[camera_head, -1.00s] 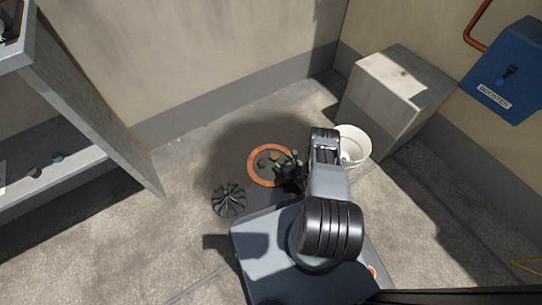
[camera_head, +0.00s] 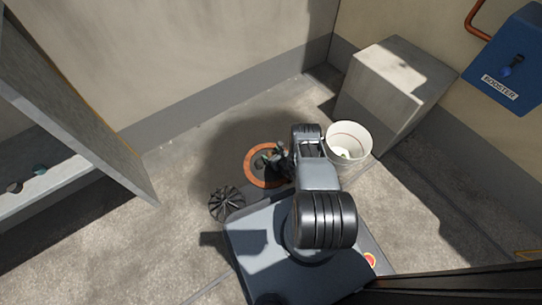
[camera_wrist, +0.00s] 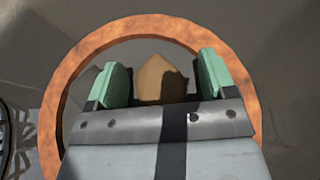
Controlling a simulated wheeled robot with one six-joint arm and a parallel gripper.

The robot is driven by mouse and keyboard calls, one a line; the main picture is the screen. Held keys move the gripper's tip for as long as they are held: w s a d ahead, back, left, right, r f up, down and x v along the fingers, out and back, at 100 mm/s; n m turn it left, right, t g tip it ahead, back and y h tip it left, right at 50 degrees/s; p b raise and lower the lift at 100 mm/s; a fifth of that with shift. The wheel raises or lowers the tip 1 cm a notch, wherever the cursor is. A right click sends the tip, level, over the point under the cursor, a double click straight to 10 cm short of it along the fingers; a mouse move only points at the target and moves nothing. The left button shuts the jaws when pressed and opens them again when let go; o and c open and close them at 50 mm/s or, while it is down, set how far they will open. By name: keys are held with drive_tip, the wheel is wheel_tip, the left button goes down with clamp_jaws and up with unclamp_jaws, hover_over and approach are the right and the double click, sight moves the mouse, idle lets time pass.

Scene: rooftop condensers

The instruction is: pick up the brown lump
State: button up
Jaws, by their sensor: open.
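The brown lump (camera_wrist: 162,78) shows in the wrist view between the two green fingertips of my gripper (camera_wrist: 163,70). A gap shows on each side of it, and its lower part is hidden behind the gripper body. My gripper is open, and the lump is not clamped. An orange-brown ring (camera_wrist: 150,24) on the floor surrounds the lump and fingers. In the head view my gripper (camera_head: 272,158) is over the ring (camera_head: 252,178), and I cannot make out the brown lump there.
A white bucket (camera_head: 363,135) with something inside stands right of my arm, beside a grey block (camera_head: 385,95). A blue box (camera_head: 510,65) hangs at right.

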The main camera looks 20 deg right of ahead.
drive_tip(key=shift+a, duration=0.2)
drive_tip(key=shift+c, duration=1.3)
drive_tip(key=c, duration=0.7)
drive_tip(key=shift+r, duration=0.1)
